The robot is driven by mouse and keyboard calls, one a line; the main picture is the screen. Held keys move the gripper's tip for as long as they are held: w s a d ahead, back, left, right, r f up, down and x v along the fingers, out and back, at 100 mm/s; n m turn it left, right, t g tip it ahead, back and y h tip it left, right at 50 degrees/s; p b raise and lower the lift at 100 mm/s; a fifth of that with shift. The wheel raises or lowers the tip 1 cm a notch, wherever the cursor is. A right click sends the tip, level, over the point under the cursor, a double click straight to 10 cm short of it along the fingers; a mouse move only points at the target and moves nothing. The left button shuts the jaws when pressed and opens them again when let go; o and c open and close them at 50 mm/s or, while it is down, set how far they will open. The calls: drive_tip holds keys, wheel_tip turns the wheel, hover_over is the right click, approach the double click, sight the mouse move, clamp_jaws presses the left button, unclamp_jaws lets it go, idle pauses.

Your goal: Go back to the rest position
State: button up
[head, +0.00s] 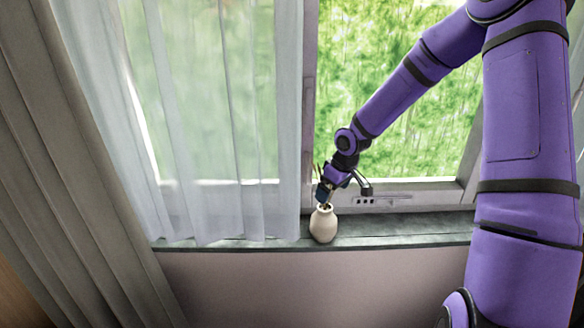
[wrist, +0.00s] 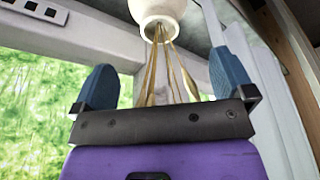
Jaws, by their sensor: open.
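A small cream vase (head: 323,226) stands upright on the window sill (head: 400,233). My gripper (head: 324,194) is just above its mouth, at the end of my purple arm. In the wrist view the vase (wrist: 157,10) is at the top edge, partly cut off. Several thin tan stems (wrist: 152,66) stick out of its mouth and reach in between the blue fingers of my gripper (wrist: 163,62). The fingers are wide apart, with a gap on both sides of the stems. The stems' far ends are hidden behind the gripper's dark palm edge.
A window frame (head: 309,100) and its handle (head: 362,184) are close to my gripper. A sheer white curtain (head: 215,120) hangs left of the vase, and a heavy grey curtain (head: 75,170) further left. The sill right of the vase is bare.

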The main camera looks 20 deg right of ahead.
drive_tip(key=s+a+r+m+h, duration=0.1)
drive_tip(key=s+a+r+h, duration=0.1)
drive_tip(key=s+r, duration=0.65)
drive_tip(key=s+a+r+m+h, duration=0.2)
drive_tip(key=s+r, duration=0.4)
drive_tip(key=r, duration=0.6)
drive_tip(key=s+a+r+m+t+y, duration=0.1)
drive_tip(key=s+r, duration=0.2)
drive_tip(key=s, duration=0.6)
drive_tip(key=s+a+r+m+t+y, duration=0.1)
drive_tip(key=s+r, duration=0.3)
drive_tip(key=s, duration=0.5)
drive_tip(key=shift+a+r+y, duration=0.25)
drive_tip(key=shift+a+y, duration=0.05)
drive_tip(key=shift+a, duration=0.2)
